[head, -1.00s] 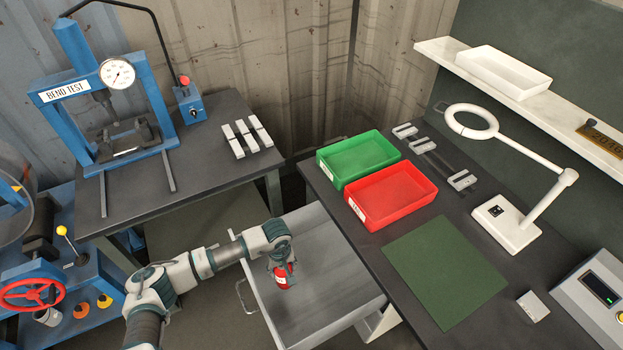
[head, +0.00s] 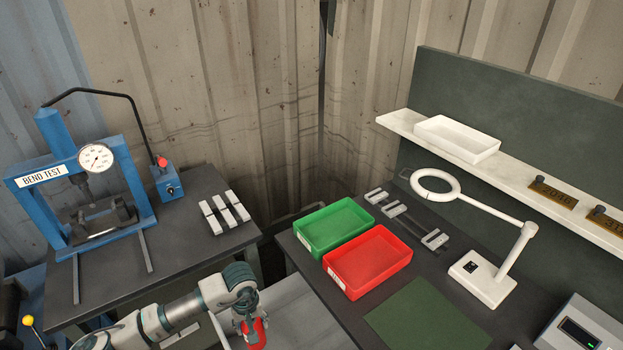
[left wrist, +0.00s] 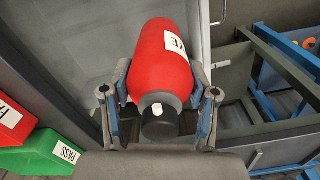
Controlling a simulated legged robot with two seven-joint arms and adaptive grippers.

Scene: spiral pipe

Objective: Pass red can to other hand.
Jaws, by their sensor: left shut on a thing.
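The red can (left wrist: 163,62) is a bottle-like red cylinder with a dark neck and a white label. My left gripper (left wrist: 160,98) is shut around its neck end, with a finger on each side. In the head view, the red can (head: 258,334) hangs below my left gripper (head: 248,318) at the bottom edge. It is in front of the grey drawer (head: 292,312), which is partly cut off; its height above the drawer is unclear. My right gripper is not in view.
A green bin (head: 309,240) and a red bin (head: 341,285) stand on the right bench, beside a green mat (head: 415,318) and a white magnifier lamp (head: 482,278). A blue bend-test press (head: 72,215) stands on the left bench.

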